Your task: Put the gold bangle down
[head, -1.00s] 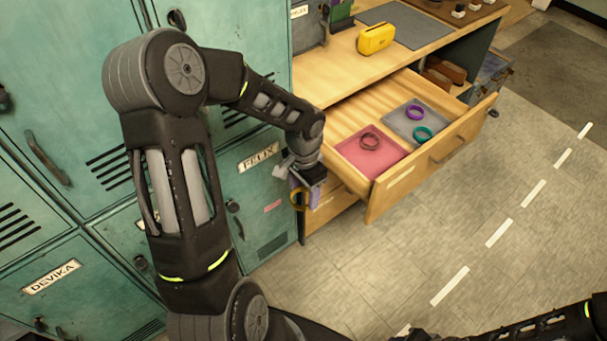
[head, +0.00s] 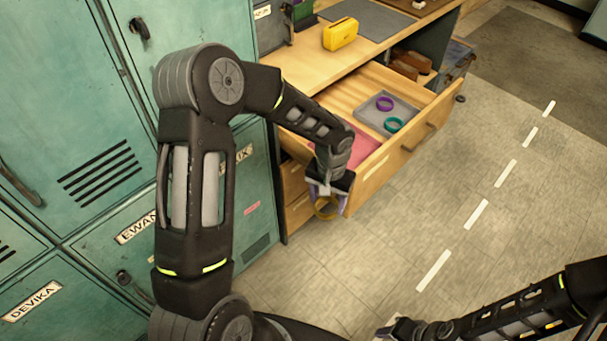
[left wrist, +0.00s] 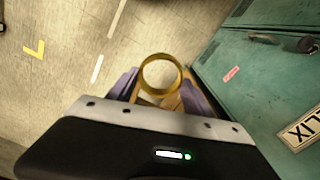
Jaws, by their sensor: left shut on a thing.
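The gold bangle (head: 327,216) hangs in my left gripper (head: 324,193), below and in front of the open drawer's left end. In the left wrist view the bangle (left wrist: 160,58) stands between the two purple fingers of the left gripper (left wrist: 160,92), which is shut on it. The open wooden drawer (head: 393,160) holds a pink mat (head: 362,143), partly hidden by my left arm, and a grey mat (head: 375,122) with a purple bangle (head: 384,98) and a teal bangle (head: 393,131). My right gripper (head: 392,329) is at the bottom edge; its jaws are unclear.
Green lockers (head: 70,110) stand along the left. A yellow object (head: 341,34) and a dark grey mat (head: 368,20) lie on the wooden counter above the drawer. The floor (head: 400,250) right of the drawer is clear.

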